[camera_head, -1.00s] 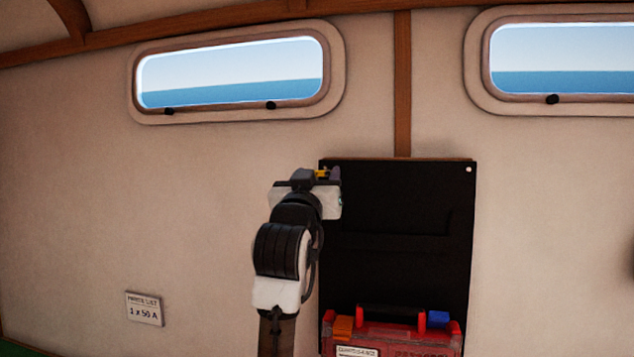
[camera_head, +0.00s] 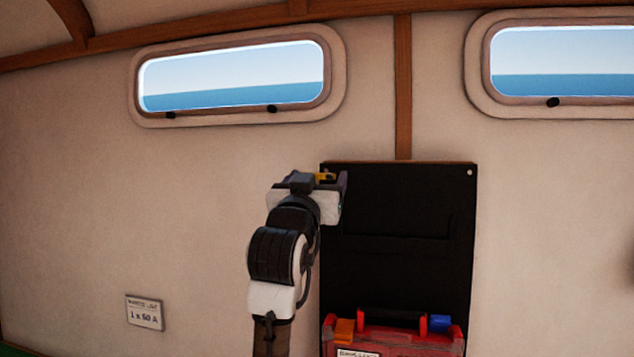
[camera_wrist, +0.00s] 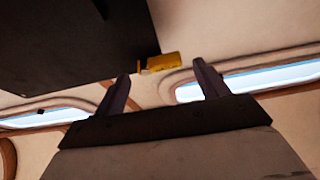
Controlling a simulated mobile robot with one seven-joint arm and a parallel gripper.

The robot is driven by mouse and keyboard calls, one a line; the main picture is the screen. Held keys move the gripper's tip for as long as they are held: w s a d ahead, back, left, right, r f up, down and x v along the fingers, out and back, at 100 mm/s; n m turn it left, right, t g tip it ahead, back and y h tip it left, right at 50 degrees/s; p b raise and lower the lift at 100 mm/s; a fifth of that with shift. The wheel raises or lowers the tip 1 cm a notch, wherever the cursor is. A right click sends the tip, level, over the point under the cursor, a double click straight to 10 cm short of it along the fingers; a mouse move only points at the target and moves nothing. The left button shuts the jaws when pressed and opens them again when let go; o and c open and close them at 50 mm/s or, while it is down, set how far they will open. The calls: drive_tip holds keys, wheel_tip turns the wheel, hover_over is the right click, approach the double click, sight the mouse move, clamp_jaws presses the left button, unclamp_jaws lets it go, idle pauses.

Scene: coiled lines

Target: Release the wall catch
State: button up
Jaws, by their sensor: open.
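The wall catch is a small yellow piece (camera_head: 325,178) at the top left corner of the black wall panel (camera_head: 400,270). It is partly hidden behind my gripper in the head view. In the wrist view the yellow catch (camera_wrist: 164,62) sits at the panel's corner (camera_wrist: 90,40), in line with the gap between my fingers and beyond their tips. My gripper (camera_wrist: 162,75) is open and empty, with its two dark fingers spread apart. In the head view my gripper (camera_head: 338,184) is at the panel's upper left edge. No contact with the catch is visible.
A red case (camera_head: 400,339) with a black handle and blue and orange parts stands low before the panel. Two windows (camera_head: 235,80) (camera_head: 565,75) are set in the wall above. A small label (camera_head: 144,313) is at lower left.

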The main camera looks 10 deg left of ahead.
drive_tip(key=b+v, duration=0.5)
drive_tip(key=v, duration=0.8)
drive_tip(key=shift+f, duration=0.1)
